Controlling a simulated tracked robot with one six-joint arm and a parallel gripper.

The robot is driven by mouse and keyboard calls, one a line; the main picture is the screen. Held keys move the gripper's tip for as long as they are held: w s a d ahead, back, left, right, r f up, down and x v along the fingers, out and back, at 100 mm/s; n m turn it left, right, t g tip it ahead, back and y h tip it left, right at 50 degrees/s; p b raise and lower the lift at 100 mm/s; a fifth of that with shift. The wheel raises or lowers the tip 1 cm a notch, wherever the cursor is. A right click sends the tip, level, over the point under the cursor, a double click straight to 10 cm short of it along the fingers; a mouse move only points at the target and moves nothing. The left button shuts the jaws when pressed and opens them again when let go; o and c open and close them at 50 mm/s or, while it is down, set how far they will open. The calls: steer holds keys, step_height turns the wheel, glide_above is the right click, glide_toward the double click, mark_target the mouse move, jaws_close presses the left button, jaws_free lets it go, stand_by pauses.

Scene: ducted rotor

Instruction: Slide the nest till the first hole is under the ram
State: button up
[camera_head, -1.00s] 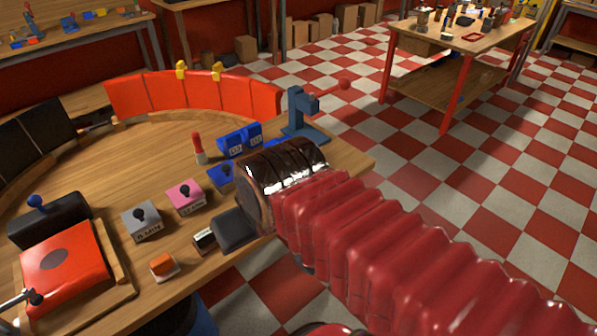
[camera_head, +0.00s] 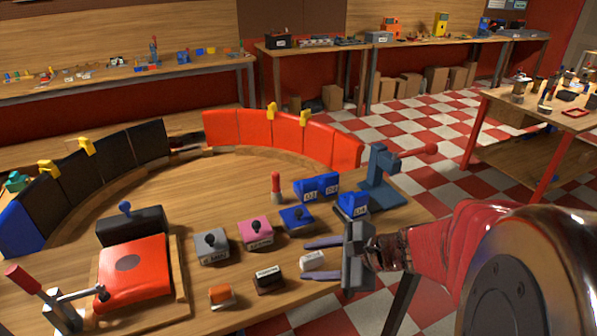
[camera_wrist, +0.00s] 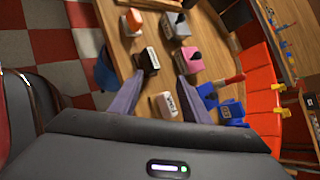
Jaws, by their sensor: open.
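A blue press-like stand (camera_head: 380,180) with a red ball handle (camera_head: 431,149) stands at the bench's right edge. A blue labelled block (camera_head: 351,205) sits in front of its foot. I cannot tell which part is the nest, and neither the first hole nor its place under the ram can be made out. My gripper (camera_head: 305,260) is open low over the front right of the bench, nearer me than the stand. A white labelled block (camera_head: 313,260) shows between its fingers; I cannot tell if they touch it. The wrist view shows the gripper (camera_wrist: 160,76) and the white block (camera_wrist: 166,104) too.
Grey (camera_head: 211,246) and pink (camera_head: 256,232) knobbed blocks, a black block (camera_head: 268,278) and an orange block (camera_head: 221,296) stand left of my gripper. A red pad (camera_head: 134,270) is further left. Curved red panels (camera_head: 285,135) line the back. Bare wood lies before them.

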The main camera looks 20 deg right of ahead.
steer(key=d+f+m+t+h, duration=0.2)
steer(key=d+f+m+h, duration=0.1)
steer(key=d+m, duration=0.6)
steer(key=d+f+m+t+h, duration=0.3)
steer(key=d+m, duration=0.6)
steer(key=d, duration=0.6)
steer(key=shift+w+f+h, duration=0.3)
steer(key=shift+w+h, duration=0.05)
steer(key=shift+h, duration=0.25)
